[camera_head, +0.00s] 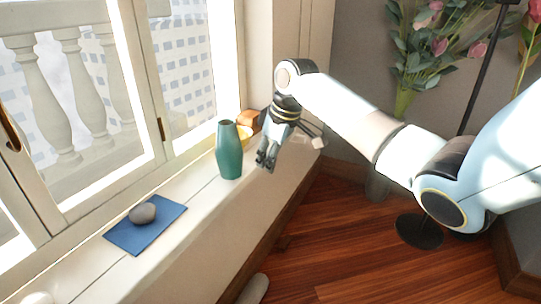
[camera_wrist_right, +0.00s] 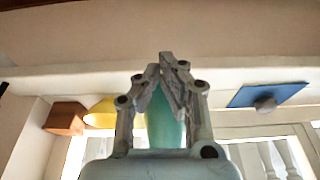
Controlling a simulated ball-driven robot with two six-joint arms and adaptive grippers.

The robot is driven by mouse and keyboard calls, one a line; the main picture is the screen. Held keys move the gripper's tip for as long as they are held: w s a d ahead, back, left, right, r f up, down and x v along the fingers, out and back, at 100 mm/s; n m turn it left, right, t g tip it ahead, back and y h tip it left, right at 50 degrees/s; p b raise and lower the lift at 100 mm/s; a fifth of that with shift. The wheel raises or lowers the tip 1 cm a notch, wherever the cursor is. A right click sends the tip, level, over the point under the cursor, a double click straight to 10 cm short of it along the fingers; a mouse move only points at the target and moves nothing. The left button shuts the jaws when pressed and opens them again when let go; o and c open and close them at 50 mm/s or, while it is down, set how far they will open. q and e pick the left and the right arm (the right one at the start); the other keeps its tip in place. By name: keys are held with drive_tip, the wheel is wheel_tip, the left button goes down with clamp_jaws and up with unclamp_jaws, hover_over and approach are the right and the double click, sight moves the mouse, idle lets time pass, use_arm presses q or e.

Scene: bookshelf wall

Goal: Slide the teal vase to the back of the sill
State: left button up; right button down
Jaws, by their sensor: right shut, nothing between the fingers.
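The teal vase (camera_head: 229,152) stands upright on the white window sill (camera_head: 186,190), near the sill's front edge. My right gripper (camera_head: 266,163) is just right of the vase in the head view, low over the sill's front edge, with its fingers pointing down. Its fingers are closed together and empty. In the right wrist view the fingertips of my right gripper (camera_wrist_right: 163,68) meet in front of the vase (camera_wrist_right: 163,125), which is partly hidden behind them. I cannot tell whether they touch it. My left gripper does not show.
A grey stone (camera_head: 142,213) lies on a blue cloth (camera_head: 150,236) left of the vase. A yellow bowl (camera_head: 245,133) and a wooden block (camera_head: 249,119) sit behind the vase, near my right gripper. The window frame borders the sill's back. Flowers (camera_head: 430,45) stand at the right.

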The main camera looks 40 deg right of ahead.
sight(230, 162)
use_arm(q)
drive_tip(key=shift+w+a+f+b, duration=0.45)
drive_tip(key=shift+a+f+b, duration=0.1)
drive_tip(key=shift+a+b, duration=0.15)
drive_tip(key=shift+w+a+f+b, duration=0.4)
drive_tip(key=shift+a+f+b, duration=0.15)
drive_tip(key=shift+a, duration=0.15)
use_arm(e)
drive_tip(key=shift+w+a+f, duration=0.35)
drive_tip(key=shift+w+f, duration=0.25)
drive_tip(key=shift+w, duration=0.15)
drive_tip(key=shift+w+a+f, duration=0.35)
drive_tip(key=shift+w+f, duration=0.2)
drive_tip(key=shift+w, duration=0.25)
drive_tip(key=shift+w+a+f, duration=0.35)
drive_tip(key=shift+w+f, duration=0.25)
drive_tip(key=shift+w, duration=0.15)
drive_tip(key=w, duration=0.2)
drive_tip(key=w+a, duration=0.2)
drive_tip(key=w, duration=0.1)
drive_tip(key=shift+w+a+f+b, duration=0.1)
drive_tip(key=shift+w+a+b, duration=0.1)
drive_tip(key=shift+w+b, duration=0.15)
drive_tip(key=shift+w+a, duration=0.1)
drive_tip(key=shift+w, duration=0.25)
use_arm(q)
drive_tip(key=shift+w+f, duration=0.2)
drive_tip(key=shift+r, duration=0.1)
